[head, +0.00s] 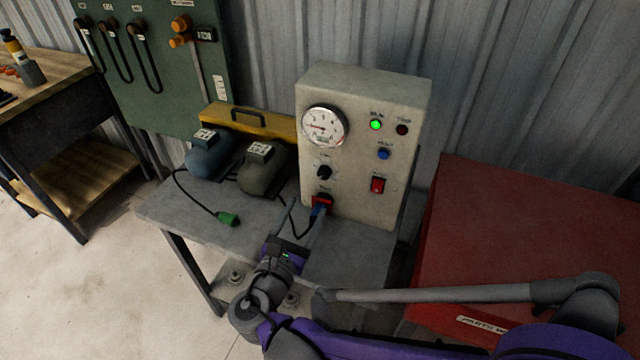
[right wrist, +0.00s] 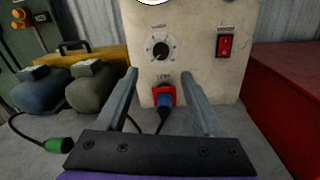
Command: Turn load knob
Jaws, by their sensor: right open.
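The load knob (head: 325,172) is a small black dial on the front of the beige test panel (head: 363,150), below the round gauge (head: 324,126). In the right wrist view the knob (right wrist: 160,50) shows with a white pointer mark and a printed scale around it. My right gripper (head: 305,222) is open and empty, in front of and below the knob, its fingers (right wrist: 160,75) pointing at the panel. The knob is apart from the fingers. My left gripper is not in view.
A blue plug (right wrist: 165,103) sits in the red socket (right wrist: 164,90) below the knob, its black cable hanging between my fingers. A red rocker switch (head: 378,185) is right of the knob. Two motors (head: 262,168) and a green connector (head: 228,219) are left on the bench. A red cabinet (head: 530,235) stands right.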

